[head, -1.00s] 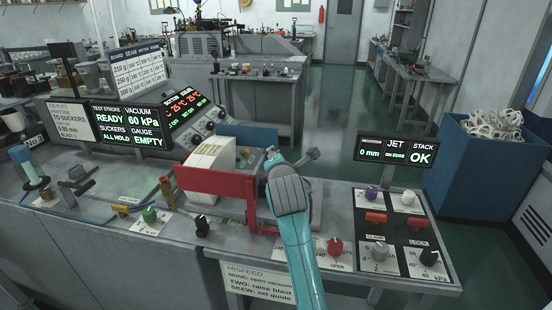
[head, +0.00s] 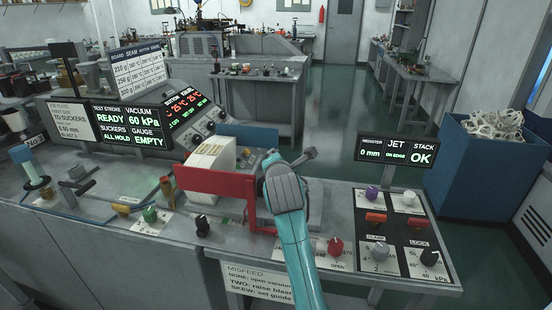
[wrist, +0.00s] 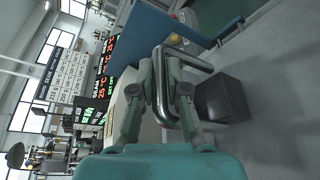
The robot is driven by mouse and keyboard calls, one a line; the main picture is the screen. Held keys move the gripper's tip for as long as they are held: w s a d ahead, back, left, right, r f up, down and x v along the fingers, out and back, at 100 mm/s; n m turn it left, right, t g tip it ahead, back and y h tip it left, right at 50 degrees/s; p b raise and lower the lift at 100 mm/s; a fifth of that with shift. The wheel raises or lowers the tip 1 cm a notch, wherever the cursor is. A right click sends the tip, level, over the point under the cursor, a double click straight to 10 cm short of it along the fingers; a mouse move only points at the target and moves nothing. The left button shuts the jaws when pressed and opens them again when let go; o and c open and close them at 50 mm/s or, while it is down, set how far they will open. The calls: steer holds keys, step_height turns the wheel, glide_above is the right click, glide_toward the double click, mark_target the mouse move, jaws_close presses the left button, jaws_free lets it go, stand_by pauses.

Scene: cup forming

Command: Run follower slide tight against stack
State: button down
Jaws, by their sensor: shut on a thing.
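The stack, a cream block of blanks (head: 212,157), stands on the machine bed between a red plate (head: 215,187) and a blue plate (head: 250,135). My gripper (wrist: 166,92) is shut on a bent metal handle (wrist: 160,112), which I take to be the follower slide's. In the head view my teal arm and grey wrist (head: 284,188) hide the fingers and most of the handle, just right of the stack. I cannot tell whether the follower touches the stack. A dark grey block (wrist: 222,98) is right of the handle in the wrist view.
A small display (head: 396,150) reads register 0 mm, jet on edge, stack OK. A dark panel with several knobs (head: 390,225) lies right of my arm. A red knob (head: 335,246) and a black knob (head: 202,226) stand along the front edge.

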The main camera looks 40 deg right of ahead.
steer(key=c, duration=1.2)
jaws_free()
steer(key=shift+s, duration=0.1)
steer(key=v, duration=1.2)
